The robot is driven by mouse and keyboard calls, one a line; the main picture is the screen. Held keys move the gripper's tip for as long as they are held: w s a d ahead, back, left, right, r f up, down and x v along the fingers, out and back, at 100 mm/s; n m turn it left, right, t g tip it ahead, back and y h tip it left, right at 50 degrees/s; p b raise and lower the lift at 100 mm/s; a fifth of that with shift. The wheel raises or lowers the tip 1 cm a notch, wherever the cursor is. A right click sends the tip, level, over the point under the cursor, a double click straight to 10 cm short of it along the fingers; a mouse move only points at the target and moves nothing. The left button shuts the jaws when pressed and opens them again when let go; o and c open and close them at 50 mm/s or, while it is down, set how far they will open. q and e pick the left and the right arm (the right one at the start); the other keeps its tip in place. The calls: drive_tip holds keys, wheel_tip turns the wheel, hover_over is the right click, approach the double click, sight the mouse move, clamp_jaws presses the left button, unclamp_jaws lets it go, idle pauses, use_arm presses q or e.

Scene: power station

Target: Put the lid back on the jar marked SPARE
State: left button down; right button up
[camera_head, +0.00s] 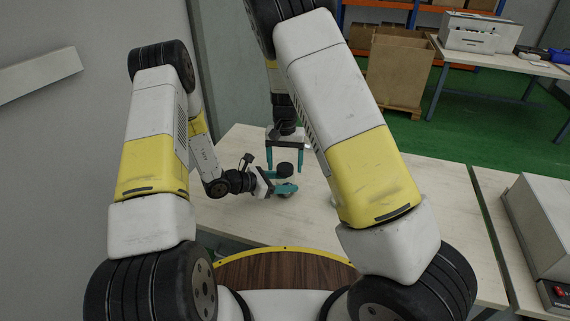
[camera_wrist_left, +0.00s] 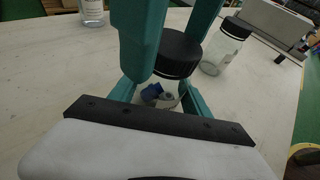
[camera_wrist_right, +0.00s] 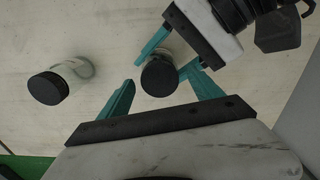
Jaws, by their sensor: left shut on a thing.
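A glass jar (camera_wrist_left: 158,95) with blue and grey pieces inside stands between my left gripper's fingers (camera_wrist_left: 158,100), which are shut on it. A black lid (camera_wrist_left: 178,54) is at the jar's mouth; I cannot tell whether it is fully seated. The lid also shows in the head view (camera_head: 285,170) and the right wrist view (camera_wrist_right: 159,77). My right gripper (camera_head: 285,165) points down from above, open, its fingers on either side of the lid with a gap. It also shows in the right wrist view (camera_wrist_right: 158,78). No SPARE marking is readable.
A second clear jar with a black lid (camera_wrist_left: 228,50) stands apart on the pale table (camera_head: 235,215). Another glass container with a label (camera_wrist_left: 92,12) stands at the upper left of the left wrist view. A grey box (camera_head: 545,225) sits on the right-hand table.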

sight(277, 181)
wheel_tip(277, 181, up, 12)
idle(0.6)
use_arm(q)
drive_tip(key=shift+c, duration=2.1)
unclamp_jaws()
drive_tip(key=v, duration=0.7)
drive_tip(key=shift+s+a+r, duration=0.2)
drive_tip(key=shift+a, duration=0.1)
